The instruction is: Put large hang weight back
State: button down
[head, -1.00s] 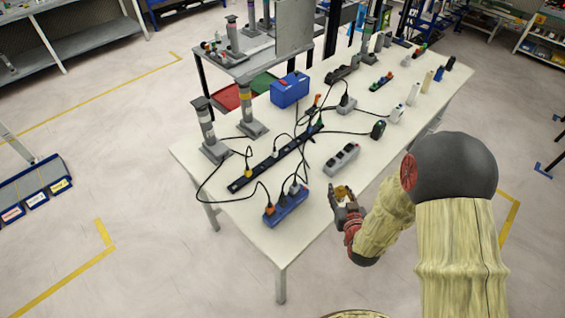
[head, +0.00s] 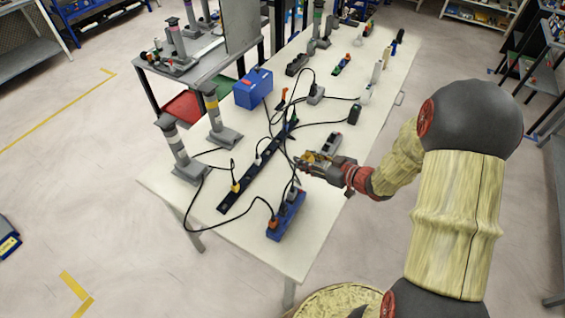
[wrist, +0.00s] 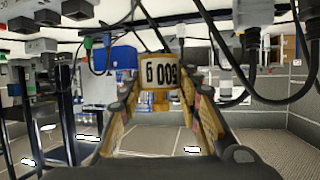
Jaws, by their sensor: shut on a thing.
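My gripper (head: 306,163) is over the white table, reaching in from the right near the power strips. In the wrist view its two fingers (wrist: 163,98) are closed on a small brass-coloured weight (wrist: 160,74). The weight carries a white label that reads 500 g upside down. In the head view the weight (head: 318,157) is a small golden patch at the gripper, partly hidden by it. I cannot tell from these views where the weight's own place is.
The white table (head: 262,227) holds a blue power strip (head: 287,215), a long dark strip (head: 250,180), a grey strip (head: 328,147) and loose black cables near my gripper. Two grey posts (head: 176,146) (head: 214,112) and a blue box (head: 253,88) stand on the left side.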

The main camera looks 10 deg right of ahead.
jog(key=d+b+x, duration=0.1)
jog(key=b+x, duration=0.2)
jog(key=x, duration=0.5)
jog(key=b, duration=0.1)
send_over(285, 166)
notch_tip(285, 166, down, 5)
jog(key=shift+f, duration=0.2)
jog(key=shift+w+f+b, duration=0.15)
jog(key=shift+f+b, duration=0.2)
jog(key=shift+b, duration=0.05)
jog(key=shift+f+b, duration=0.75)
jog(key=shift+f, duration=0.7)
jog(key=shift+f, duration=0.15)
jog(key=c, duration=1.3)
grip_release()
jog(key=shift+o, duration=0.2)
